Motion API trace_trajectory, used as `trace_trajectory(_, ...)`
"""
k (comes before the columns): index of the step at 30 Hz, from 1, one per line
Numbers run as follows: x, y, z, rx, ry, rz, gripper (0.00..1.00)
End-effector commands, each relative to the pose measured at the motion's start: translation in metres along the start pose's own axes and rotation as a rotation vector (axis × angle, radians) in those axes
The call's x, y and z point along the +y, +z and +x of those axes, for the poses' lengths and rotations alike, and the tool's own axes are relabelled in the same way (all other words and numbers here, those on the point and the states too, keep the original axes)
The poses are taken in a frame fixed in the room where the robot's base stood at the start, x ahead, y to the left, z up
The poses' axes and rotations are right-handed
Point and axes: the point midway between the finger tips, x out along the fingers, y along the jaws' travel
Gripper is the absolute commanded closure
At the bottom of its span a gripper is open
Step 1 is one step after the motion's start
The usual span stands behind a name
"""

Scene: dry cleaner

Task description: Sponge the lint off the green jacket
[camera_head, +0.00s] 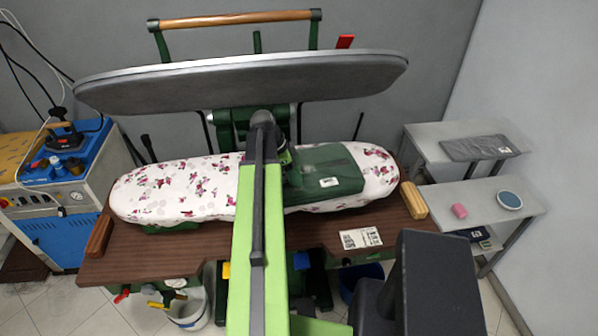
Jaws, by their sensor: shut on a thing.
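The green jacket (326,172) lies folded on the right half of the flowered pressing board, with a small white label on it. My green arm reaches away from me over the board. My gripper (290,168) is at the left part of the jacket, mostly hidden behind my arm. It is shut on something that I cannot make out. I cannot tell whether the held thing touches the cloth. No lint can be made out at this size.
The padded board (180,190) sits on a brown table (170,246) under a raised grey press plate (240,82). A yellowish block (413,200) stands at the table's right. A side table (485,213) holds a pink roll (459,211) and a round blue-topped dish (509,200).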

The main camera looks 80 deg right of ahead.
Motion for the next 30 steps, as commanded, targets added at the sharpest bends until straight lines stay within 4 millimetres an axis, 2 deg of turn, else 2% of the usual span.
trace_trajectory(5,0.001,0.018,-0.006,-0.001,-0.001,-0.001,0.7)
trace_trajectory(14,0.001,0.026,-0.009,-0.003,-0.001,0.0,0.7)
trace_trajectory(24,0.002,0.053,-0.023,-0.002,0.0,0.0,0.7)
trace_trajectory(30,0.002,0.055,-0.024,-0.001,0.0,0.0,0.7)
